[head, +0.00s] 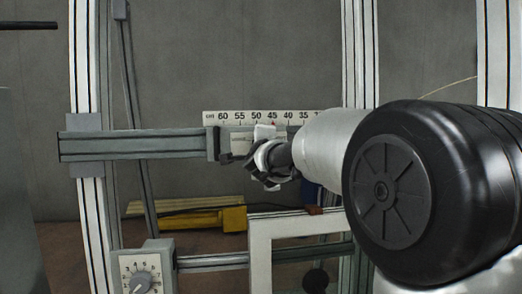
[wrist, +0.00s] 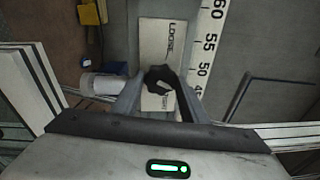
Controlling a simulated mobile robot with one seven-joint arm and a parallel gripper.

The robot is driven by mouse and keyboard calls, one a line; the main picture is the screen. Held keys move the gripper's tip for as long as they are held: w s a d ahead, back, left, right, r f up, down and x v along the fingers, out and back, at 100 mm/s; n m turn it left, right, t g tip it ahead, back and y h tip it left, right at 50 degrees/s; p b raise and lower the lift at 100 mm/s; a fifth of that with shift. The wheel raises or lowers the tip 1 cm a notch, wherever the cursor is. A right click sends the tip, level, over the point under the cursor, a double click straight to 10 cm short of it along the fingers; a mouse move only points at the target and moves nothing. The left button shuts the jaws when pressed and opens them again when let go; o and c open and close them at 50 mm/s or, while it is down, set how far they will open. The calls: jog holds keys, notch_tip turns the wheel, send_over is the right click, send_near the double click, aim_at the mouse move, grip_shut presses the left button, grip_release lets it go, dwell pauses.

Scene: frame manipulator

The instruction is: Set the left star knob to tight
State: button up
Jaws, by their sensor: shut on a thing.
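The dark star knob (wrist: 158,76) sits on a pale plate (wrist: 160,38) in the wrist view. The plate reads LOOSE at its upper end and TIGHT beside the knob's lower right. My gripper (wrist: 160,93) has one finger on each side of the knob and is shut on it. A small pale mark shows at the knob's lower edge, near TIGHT; its exact setting is hard to read. In the head view my gripper (head: 243,157) is at the carriage on the grey horizontal rail (head: 140,145), and my wrist and fingers mostly hide the knob.
A number scale (head: 255,117) runs along the rail's top. Below are a numbered dial (head: 140,283) on a grey box, a yellow block (head: 234,218), a white frame (head: 260,260) and a dark round knob (head: 316,279). Upright posts (head: 88,220) stand left and right.

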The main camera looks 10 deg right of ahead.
jog(key=shift+r+m+g+p, duration=0.15)
jog(key=shift+m+g, duration=0.15)
jog(key=shift+m, duration=2)
jog(key=shift+m+g+p, duration=0.15)
jog(key=shift+m+g, duration=0.15)
jog(key=shift+m, duration=2)
jog(key=o, duration=1)
jog(key=shift+o, duration=0.2)
